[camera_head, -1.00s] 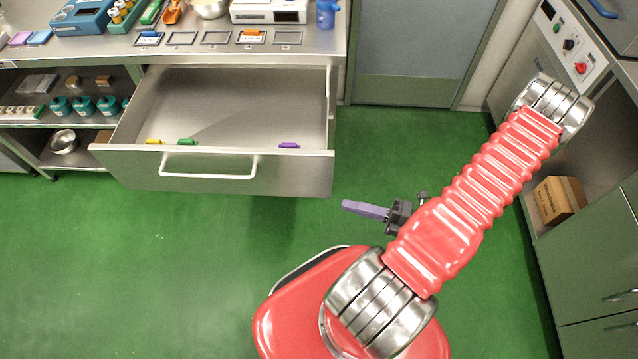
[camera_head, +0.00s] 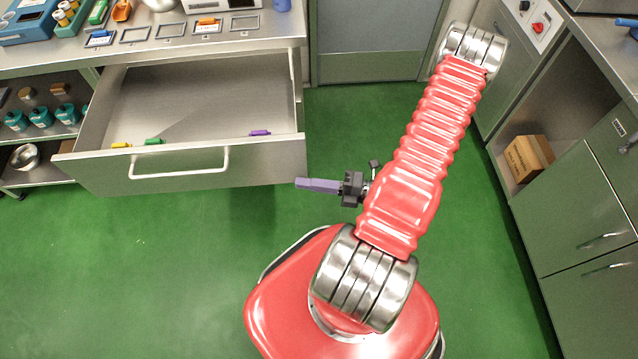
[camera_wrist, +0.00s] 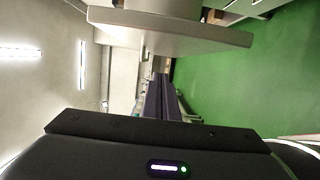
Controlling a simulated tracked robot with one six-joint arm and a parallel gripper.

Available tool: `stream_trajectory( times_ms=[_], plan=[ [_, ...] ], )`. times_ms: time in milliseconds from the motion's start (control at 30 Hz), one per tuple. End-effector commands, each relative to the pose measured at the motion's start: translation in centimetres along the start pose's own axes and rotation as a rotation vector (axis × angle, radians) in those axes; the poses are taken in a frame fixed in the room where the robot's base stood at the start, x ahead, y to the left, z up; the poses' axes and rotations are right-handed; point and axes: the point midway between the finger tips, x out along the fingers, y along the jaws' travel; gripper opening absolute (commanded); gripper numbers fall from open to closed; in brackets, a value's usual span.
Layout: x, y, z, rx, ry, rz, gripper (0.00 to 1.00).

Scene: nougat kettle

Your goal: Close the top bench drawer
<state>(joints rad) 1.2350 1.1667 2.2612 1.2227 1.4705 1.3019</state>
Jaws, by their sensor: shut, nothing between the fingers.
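The top bench drawer (camera_head: 120,172) is pulled far out under the steel bench on the left. Its front has a white bar handle (camera_head: 180,172). Inside, near the front, lie a yellow piece (camera_head: 121,145), a green piece (camera_head: 153,141) and a purple piece (camera_head: 260,133). My gripper (camera_head: 303,184) has purple fingers, shut with nothing between them. In the head view its tip is close to the right end of the drawer front; I cannot tell whether they touch. In the wrist view the shut fingers (camera_wrist: 160,92) point ahead, with a pale panel edge across the top.
The bench top (camera_head: 270,40) holds label frames, racks and a scoop. Open shelves (camera_head: 40,135) with teal jars and a steel bowl (camera_head: 25,157) are left of the drawer. Cabinets and a cardboard box (camera_head: 528,157) stand right. The green floor before the drawer is clear.

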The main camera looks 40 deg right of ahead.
Motion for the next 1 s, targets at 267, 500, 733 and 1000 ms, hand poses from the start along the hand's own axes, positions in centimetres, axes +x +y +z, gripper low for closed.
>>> stream_trajectory(
  times_ms=[267,500,733,1000],
  plan=[
    [2.9,0.0,-0.1,0.001,0.003,0.001,0.00],
    [4.3,0.0,1.9,-0.003,0.002,0.000,0.00],
    [4.7,0.0,3.7,-0.001,0.002,0.000,0.00],
    [4.8,0.0,3.9,0.000,0.001,0.000,0.00]
  ],
)
